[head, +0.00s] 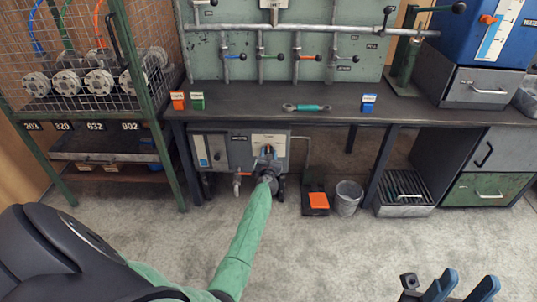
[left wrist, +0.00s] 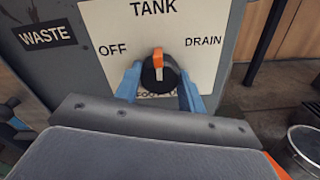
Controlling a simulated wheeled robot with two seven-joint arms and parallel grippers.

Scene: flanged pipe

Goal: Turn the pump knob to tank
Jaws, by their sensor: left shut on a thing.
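The pump knob (left wrist: 158,76) is black with an orange pointer, on a white plate (left wrist: 108,28) marked TANK at the top, OFF at left and DRAIN at right. A lower label is partly hidden. In the left wrist view the orange pointer points up, toward TANK. My left gripper (left wrist: 160,90) is shut on the knob, one blue finger on each side. In the head view the knob's orange part (head: 267,149) shows just above my left gripper (head: 267,168), which partly hides the knob. My right gripper (head: 463,287) is open and empty at the lower right.
The grey pump box (head: 213,150) sits under the workbench (head: 230,104). A WASTE label (left wrist: 46,35) is left of the plate. A bin (head: 348,197) and a black pedal with an orange top (head: 318,201) stand to the right. A wire cage rack (head: 80,80) stands at left.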

